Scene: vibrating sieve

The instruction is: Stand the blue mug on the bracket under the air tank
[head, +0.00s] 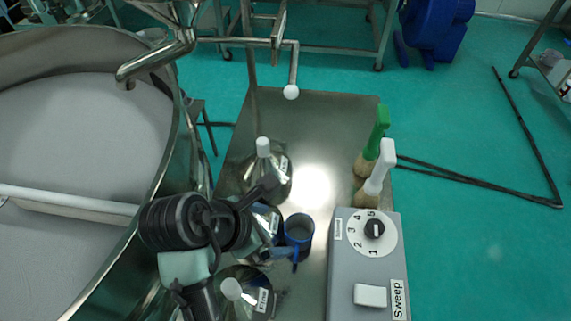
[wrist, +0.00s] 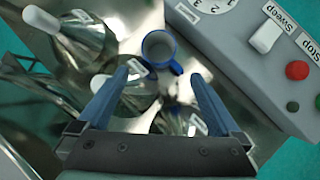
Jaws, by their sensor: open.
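The blue mug (head: 299,228) stands upright on the steel table, left of the grey control box. In the wrist view the mug (wrist: 158,47) shows its open top, with its handle on the gripper's side. My gripper (wrist: 165,73) is open and empty.
Steel cones with white knobs, one (head: 265,170) behind and one (head: 247,294) in front, crowd my gripper. The control box (head: 345,285) is right of the mug. A round sieve (head: 70,130) fills the left.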

